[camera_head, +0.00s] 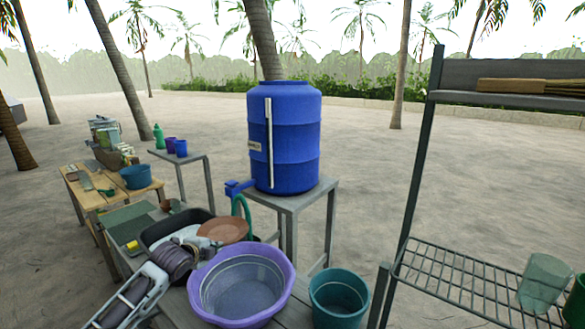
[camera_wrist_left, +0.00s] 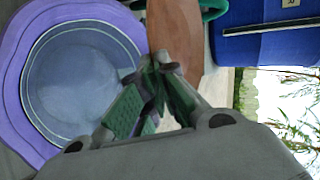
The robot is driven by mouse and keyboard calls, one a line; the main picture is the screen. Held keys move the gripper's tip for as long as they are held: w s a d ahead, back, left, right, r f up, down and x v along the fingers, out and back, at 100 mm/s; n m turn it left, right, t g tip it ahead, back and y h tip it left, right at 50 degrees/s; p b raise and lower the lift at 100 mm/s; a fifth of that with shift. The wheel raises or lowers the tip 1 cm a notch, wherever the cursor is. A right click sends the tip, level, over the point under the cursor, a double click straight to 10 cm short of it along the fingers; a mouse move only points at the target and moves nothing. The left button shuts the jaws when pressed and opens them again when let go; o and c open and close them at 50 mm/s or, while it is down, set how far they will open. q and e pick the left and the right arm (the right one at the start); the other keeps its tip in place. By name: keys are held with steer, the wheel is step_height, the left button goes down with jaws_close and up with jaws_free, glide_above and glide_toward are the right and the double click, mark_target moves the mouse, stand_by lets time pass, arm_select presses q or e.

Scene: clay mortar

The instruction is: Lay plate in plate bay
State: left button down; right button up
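The brown round plate (camera_head: 225,229) is above the black tub, beside the purple basin, in the head view. My left gripper (camera_head: 203,248) comes in from the lower left and meets the plate's near left edge. In the left wrist view, the fingers (camera_wrist_left: 157,68) converge on the brown plate (camera_wrist_left: 177,35), which extends away beyond their tips. The fingers look shut on its rim; the exact contact is partly hidden. A wire rack shelf (camera_head: 450,275) stands at the right; I cannot tell which place is the plate bay. My right gripper is not in view.
The purple basin (camera_head: 278,318) stands close in front, with a teal bucket (camera_head: 340,312) to its right. The black tub (camera_head: 150,236) holds pale dishes. A blue water barrel (camera_head: 285,140) stands behind on a grey table (camera_head: 308,195). A green cup (camera_head: 577,300) stands on the rack.

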arm_select(q)
step_height(320, 180, up, 7)
steer(key=s+n+y, duration=0.1)
steer(key=s+y, duration=0.1)
steer(key=s+d, duration=0.2)
steer(key=s, duration=0.3)
steer(key=s+d+f, duration=0.1)
steer(key=s+f, duration=0.6)
steer(key=f, duration=0.3)
steer(key=s+d+f, duration=0.1)
steer(key=s+f, duration=0.7)
steer(key=f, duration=0.2)
steer(key=shift+s+d+f+n, duration=0.2)
steer(key=shift+s+d+n, duration=0.05)
steer(key=shift+n, duration=0.05)
steer(key=shift+w+r, duration=0.15)
